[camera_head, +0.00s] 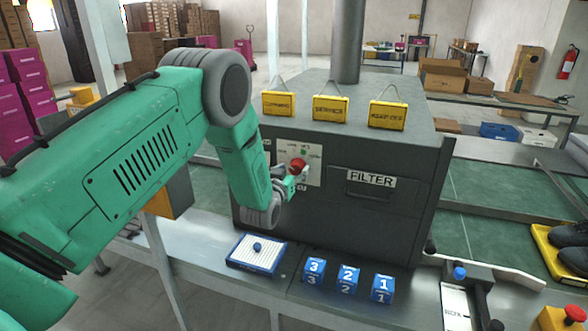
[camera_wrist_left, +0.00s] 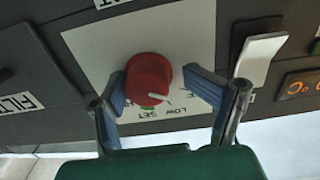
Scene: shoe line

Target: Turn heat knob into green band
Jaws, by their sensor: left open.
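The red heat knob (camera_head: 297,164) is on a white panel on the front of the dark grey machine (camera_head: 340,210). In the left wrist view the knob (camera_wrist_left: 148,76) has a white pointer line near its lower edge, beside the lettering "LOW" and "SET". My left gripper (camera_head: 290,182) is at the panel. In the left wrist view its open blue-padded fingers (camera_wrist_left: 154,80) stand on either side of the knob; whether they touch it I cannot tell. My right gripper is out of view.
A white lever-like piece (camera_wrist_left: 260,55) and an orange display (camera_wrist_left: 300,84) are beside the panel. Three yellow signs (camera_head: 331,109) stand on the machine. Three numbered blue blocks (camera_head: 348,278) and a blue-edged tray (camera_head: 240,263) lie on the bench in front.

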